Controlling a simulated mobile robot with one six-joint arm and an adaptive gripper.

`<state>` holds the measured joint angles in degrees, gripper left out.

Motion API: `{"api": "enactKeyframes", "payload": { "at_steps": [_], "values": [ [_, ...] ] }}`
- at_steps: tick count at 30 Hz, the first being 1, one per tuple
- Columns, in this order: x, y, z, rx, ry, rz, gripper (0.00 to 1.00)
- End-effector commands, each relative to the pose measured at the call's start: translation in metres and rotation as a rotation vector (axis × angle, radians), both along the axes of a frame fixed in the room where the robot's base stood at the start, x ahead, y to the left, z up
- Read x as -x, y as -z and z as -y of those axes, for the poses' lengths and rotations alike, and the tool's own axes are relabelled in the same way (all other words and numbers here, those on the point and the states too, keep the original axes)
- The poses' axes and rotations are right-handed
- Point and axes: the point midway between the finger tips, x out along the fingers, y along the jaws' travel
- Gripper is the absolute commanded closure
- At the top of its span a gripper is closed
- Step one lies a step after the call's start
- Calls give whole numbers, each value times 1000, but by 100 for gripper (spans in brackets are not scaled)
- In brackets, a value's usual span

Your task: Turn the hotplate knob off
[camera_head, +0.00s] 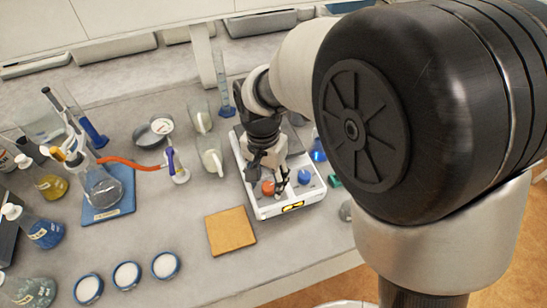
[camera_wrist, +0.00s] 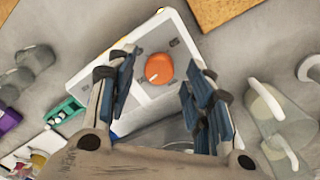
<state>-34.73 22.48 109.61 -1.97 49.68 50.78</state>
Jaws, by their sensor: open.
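The hotplate (camera_head: 312,196) is a white box on the bench with a lit yellow display on its front; its casing also shows in the wrist view (camera_wrist: 84,68). Its orange knob (camera_wrist: 158,68) has a white pointer mark aimed to the lower left; it shows in the head view (camera_head: 268,188) too. A blue knob (camera_head: 304,177) sits to the right of it in the head view. My gripper (camera_wrist: 158,62) is open, with the orange knob between its fingers in the picture. It appears above the hotplate in the head view (camera_head: 275,183); contact with the knob cannot be told.
A tan square board (camera_head: 231,231) lies left of the hotplate. Glass beakers (camera_head: 210,155) stand close to its left, and a blue measuring cylinder (camera_head: 225,95) behind. A flask on a blue base (camera_head: 108,212) and several round dishes (camera_head: 126,274) are further left.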

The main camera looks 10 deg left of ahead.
Motion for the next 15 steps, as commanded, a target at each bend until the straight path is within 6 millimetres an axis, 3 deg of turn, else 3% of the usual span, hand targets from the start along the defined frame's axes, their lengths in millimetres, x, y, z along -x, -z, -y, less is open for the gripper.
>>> {"api": "enactKeyframes", "payload": {
  "at_steps": [4,13,15],
  "values": [
    [0,11,1,0,0,0,53],
    [0,12,1,0,0,0,53],
    [0,11,1,0,0,0,57]
  ]
}}
